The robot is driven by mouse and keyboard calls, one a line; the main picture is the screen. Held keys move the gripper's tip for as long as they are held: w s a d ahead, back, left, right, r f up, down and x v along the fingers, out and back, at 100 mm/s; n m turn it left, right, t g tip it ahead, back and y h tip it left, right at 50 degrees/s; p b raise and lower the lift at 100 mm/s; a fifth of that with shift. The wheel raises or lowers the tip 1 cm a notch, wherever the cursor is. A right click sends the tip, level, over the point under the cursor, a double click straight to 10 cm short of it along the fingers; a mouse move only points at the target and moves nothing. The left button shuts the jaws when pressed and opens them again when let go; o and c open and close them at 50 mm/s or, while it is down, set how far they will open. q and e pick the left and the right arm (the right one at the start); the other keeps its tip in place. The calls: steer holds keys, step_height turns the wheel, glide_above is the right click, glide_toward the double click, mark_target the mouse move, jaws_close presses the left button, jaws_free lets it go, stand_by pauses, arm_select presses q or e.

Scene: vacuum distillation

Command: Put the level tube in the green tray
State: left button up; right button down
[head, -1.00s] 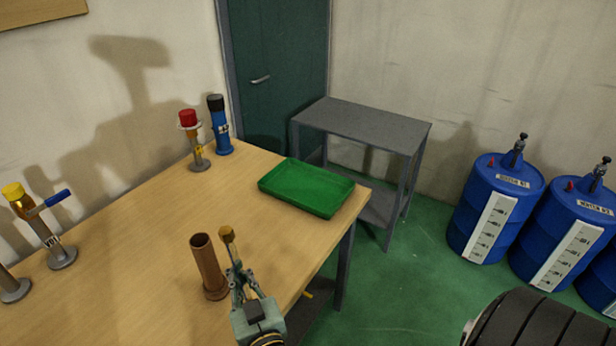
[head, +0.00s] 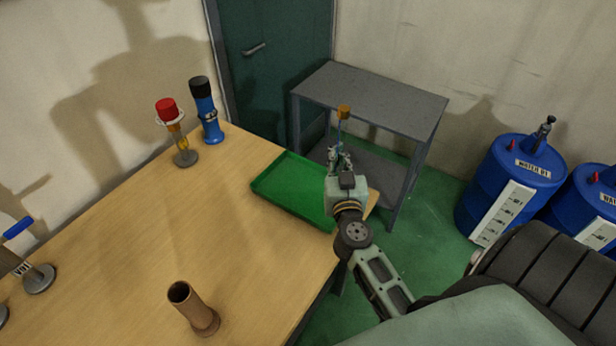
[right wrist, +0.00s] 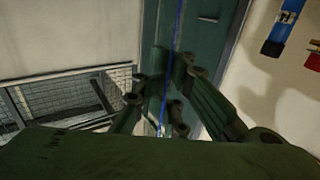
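The level tube is a thin blue stem with an orange-yellow cap (head: 344,111), held upright in my right gripper (head: 339,156). In the right wrist view its blue stem (right wrist: 177,40) runs between the fingers (right wrist: 163,100), which are shut on it. The green tray (head: 285,188) lies empty at the table's far right corner. My right gripper appears in front of the tray's right end and hides part of it. The tube's lower end is hidden. My left gripper is not in view.
A brown open cylinder (head: 193,309) stands on the wooden table (head: 150,240). A red-capped holder (head: 178,135) and a blue black-capped one (head: 207,113) stand behind the tray to the left. A grey side table (head: 375,98) and blue barrels (head: 510,185) are beyond.

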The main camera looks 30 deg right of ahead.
steer(key=w+a+f+b, duration=0.5)
steer(key=w+f+b, duration=0.2)
steer(key=w+f, duration=0.3)
steer(key=shift+w+f+b, duration=0.15)
steer(key=shift+f+b, duration=0.1)
steer(key=shift+b, duration=0.1)
steer(key=c, duration=1.8)
jaws_free()
steer(key=shift+f, duration=0.15)
steer(key=shift+o, duration=0.2)
